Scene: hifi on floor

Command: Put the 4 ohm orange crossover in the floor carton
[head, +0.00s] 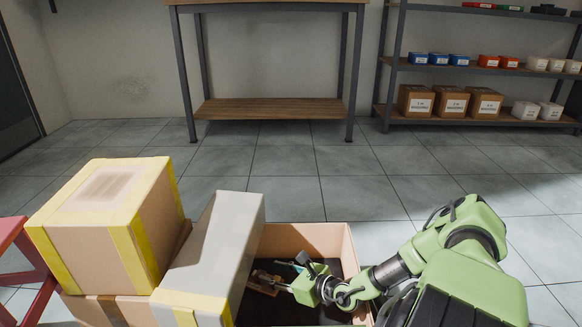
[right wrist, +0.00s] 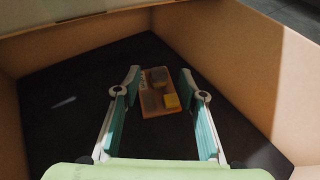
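The orange crossover (right wrist: 148,104) is a small orange board with grey and yellow parts on it. In the right wrist view it appears on the dark floor of the open carton (right wrist: 240,60), just beyond my fingertips. The board's 4 ohm marking cannot be read. My left gripper is not in view.
A grey-topped box (head: 218,240) and a yellow-taped carton (head: 105,225) stand left of the open carton. A red frame (head: 25,262) is at far left. A workbench (head: 268,105) and a stocked shelf (head: 470,72) stand at the back. The tiled floor between is clear.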

